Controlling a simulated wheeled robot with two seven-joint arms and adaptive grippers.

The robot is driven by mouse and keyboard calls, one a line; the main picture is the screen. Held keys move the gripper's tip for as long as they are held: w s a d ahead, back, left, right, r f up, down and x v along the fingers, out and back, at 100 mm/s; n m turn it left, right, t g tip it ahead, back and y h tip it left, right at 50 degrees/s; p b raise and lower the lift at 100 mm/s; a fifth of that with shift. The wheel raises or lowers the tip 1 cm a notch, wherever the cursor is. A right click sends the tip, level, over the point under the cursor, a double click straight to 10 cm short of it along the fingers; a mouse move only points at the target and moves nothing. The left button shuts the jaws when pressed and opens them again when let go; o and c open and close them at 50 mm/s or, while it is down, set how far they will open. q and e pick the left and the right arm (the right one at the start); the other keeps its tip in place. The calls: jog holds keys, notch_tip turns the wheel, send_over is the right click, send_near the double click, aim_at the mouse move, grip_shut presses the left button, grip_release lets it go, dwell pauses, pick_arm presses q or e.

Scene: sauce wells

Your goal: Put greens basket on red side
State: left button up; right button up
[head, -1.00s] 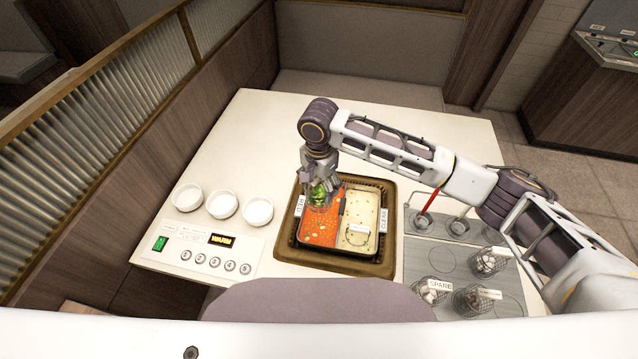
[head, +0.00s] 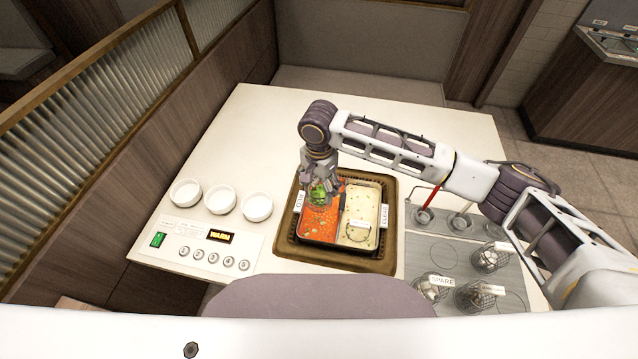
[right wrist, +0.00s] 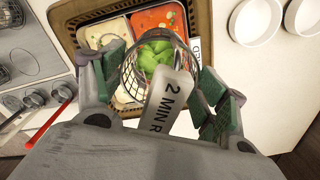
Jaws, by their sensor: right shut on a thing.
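The greens basket (right wrist: 133,82) is a wire mesh basket with bright green leaves (right wrist: 155,56) inside and a tag reading "2 MIN R" (right wrist: 172,100). My right gripper (head: 320,188) is shut on it and holds it over the red side (head: 319,222) of the divided pot, near the back. The greens (head: 319,197) show below the fingers in the head view. I cannot tell whether the basket touches the broth. The pale side (head: 372,201) lies to the right of the divider. My left gripper is not in view.
A brown frame (head: 290,252) surrounds the pot. Several wire baskets (head: 468,296) and ladles (head: 424,215) stand on the right. White bowls (head: 221,200) and a button panel (head: 210,247) are on the left.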

jog(key=shift+f+b, duration=0.3)
jog(key=shift+f, duration=2.75)
jog(key=shift+f+b, duration=2)
jog(key=shift+f, duration=6.3)
jog(key=shift+f, duration=0.45)
jog(key=o, duration=1.3)
jog(key=shift+p, duration=0.3)
jog(key=shift+c, duration=0.2)
jog(key=shift+r, duration=0.25)
